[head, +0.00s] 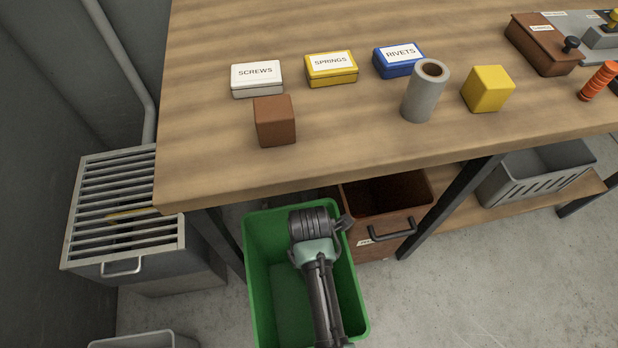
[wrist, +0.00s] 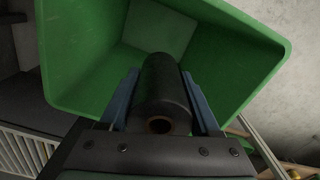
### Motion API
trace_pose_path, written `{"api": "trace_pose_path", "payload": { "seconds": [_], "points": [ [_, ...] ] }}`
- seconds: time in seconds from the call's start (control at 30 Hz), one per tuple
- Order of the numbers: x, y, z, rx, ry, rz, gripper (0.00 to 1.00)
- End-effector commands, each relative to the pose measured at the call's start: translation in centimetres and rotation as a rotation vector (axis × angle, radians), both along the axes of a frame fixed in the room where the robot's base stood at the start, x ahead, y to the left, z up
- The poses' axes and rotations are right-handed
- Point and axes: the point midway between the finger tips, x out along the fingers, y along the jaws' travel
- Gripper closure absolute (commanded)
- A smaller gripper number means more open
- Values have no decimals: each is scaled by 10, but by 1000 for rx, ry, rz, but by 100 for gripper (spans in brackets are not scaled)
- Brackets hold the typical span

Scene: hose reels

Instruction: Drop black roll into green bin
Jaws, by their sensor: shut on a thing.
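In the wrist view a black roll (wrist: 162,92) with a brown core is held between the two fingers of my gripper (wrist: 164,100). The gripper is shut on it. Beyond it opens the green bin (wrist: 75,60), with its inner walls and floor in view. In the head view my arm reaches over the green bin (head: 256,270), which stands on the floor in front of the bench. There my gripper (head: 343,221) shows near the bin's far right rim. The roll is hidden behind the arm in that view.
The wooden bench (head: 200,130) edge lies just beyond the bin. On it are a brown block (head: 275,121), a grey roll (head: 422,95), a yellow block (head: 488,89) and labelled boxes. A brown drawer (head: 385,240) stands right of the bin, a slatted grey unit (head: 125,215) left.

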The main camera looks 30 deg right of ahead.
Motion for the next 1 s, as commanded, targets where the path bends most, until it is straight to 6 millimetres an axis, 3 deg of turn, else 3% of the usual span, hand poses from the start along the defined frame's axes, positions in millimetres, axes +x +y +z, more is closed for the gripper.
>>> {"api": "trace_pose_path", "payload": {
  "seconds": [0.03, 0.3, 0.7, 0.73, 0.9, 1.0],
  "points": [
    [0, 0, -12, 0, -1, -1, 100],
    [0, 0, -39, 0, -1, -1, 100],
    [0, 0, -41, 0, 0, 0, 100],
    [0, 0, -41, 0, 0, 0, 35],
    [0, 0, -42, 0, 0, 0, 4],
    [0, 0, -42, 0, 0, 0, 2]
  ]
}}
